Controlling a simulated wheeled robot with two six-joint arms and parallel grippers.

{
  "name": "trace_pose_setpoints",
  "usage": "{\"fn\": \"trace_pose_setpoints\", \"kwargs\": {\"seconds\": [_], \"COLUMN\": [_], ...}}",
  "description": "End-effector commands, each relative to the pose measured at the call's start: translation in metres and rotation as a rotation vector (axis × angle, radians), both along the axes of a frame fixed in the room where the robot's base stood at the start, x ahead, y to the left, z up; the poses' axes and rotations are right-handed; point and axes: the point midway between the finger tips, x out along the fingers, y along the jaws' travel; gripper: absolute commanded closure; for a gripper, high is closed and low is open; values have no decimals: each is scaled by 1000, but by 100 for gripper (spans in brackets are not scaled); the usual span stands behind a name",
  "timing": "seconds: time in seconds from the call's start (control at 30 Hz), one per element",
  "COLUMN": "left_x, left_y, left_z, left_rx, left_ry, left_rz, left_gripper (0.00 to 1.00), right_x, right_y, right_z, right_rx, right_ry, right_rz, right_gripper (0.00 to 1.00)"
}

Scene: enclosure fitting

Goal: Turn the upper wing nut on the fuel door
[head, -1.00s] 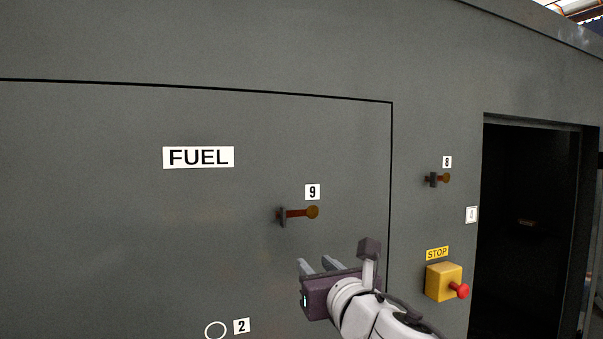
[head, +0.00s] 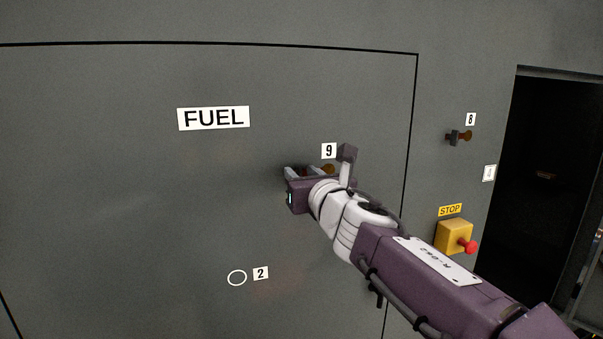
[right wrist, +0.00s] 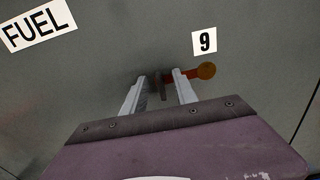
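The fuel door (head: 130,200) is a large grey panel with a FUEL label (head: 213,118). The wing nut by label 9, near the door's right edge, has an orange-brown round end (head: 328,169); my right gripper partly hides the rest in the head view. In the right wrist view its orange end (right wrist: 207,70) sticks out to the right, and its dark upright part (right wrist: 162,90) shows between the fingers. My right gripper (head: 304,171) is open, its fingers (right wrist: 158,76) on either side of that dark part, with gaps visible. Contact cannot be told. My left gripper is not in view.
Label 9 (head: 329,150) sits just above the gripper. A second nut (head: 459,137) by label 8, a yellow STOP box (head: 454,237) with a red button and a dark doorway (head: 535,180) are to the right.

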Motion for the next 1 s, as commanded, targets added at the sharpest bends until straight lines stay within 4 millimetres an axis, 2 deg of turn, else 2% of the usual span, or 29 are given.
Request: {"fn": "trace_pose_setpoints", "kwargs": {"seconds": [0.27, 0.3, 0.4, 0.43, 0.77, 1.0], "left_x": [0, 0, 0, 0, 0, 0], "left_y": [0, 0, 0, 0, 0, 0], "left_z": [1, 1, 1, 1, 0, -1], "left_rx": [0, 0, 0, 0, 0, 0], "left_ry": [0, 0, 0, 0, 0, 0], "left_rz": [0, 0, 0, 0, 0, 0], "left_gripper": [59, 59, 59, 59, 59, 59], "right_x": [5, 5, 5, 5, 5, 5], "right_y": [1, 1, 1, 1, 1, 0], "right_z": [0, 0, 0, 0, 0, 0], "right_rx": [0, 0, 0, 0, 20, 138], "right_ry": [-1, 0, 0, 0, 6, 45], "right_rz": [0, 0, 0, 0, 0, 0], "right_gripper": [66, 68, 96, 100, 100, 100]}}
